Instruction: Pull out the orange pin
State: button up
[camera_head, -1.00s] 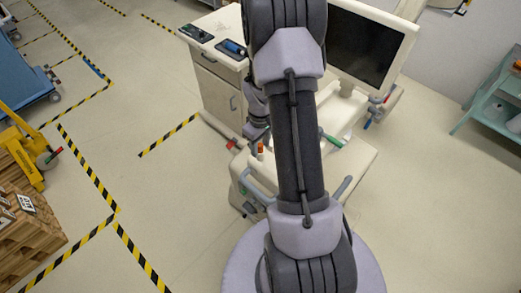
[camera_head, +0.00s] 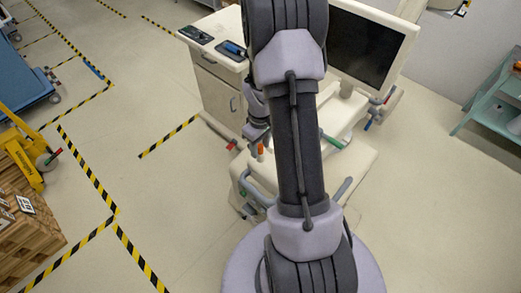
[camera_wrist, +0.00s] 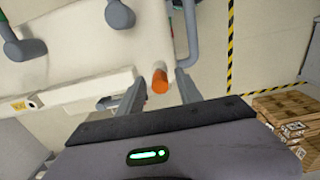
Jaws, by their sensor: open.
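The orange pin (camera_wrist: 160,80) stands out from the edge of the pale cart (camera_wrist: 90,60) in the wrist view. In the head view the orange pin (camera_head: 260,150) shows just left of my arm, near the cart's handle. My gripper (camera_wrist: 150,92) is open, with one finger on each side of the pin in the picture. Whether the fingers touch it I cannot tell. In the head view my gripper (camera_head: 258,138) is partly visible by the pin, with much of it hidden by my own arm.
A monitor (camera_head: 365,45) stands on the cart. A cabinet (camera_head: 215,75) stands behind it to the left. Grey handles (camera_head: 343,188) stick out from the cart. A green-handled lever (camera_head: 331,140) is right of my arm. Wooden pallets (camera_head: 28,230) are at far left; the floor between is clear.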

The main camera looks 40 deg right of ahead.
aim_at(260, 146)
jog(key=shift+c, duration=0.2)
grip_shut()
dwell(1.2)
jog(key=shift+r, duration=0.1)
jog(key=shift+r+p, duration=1.95)
jog(key=shift+r, duration=0.95)
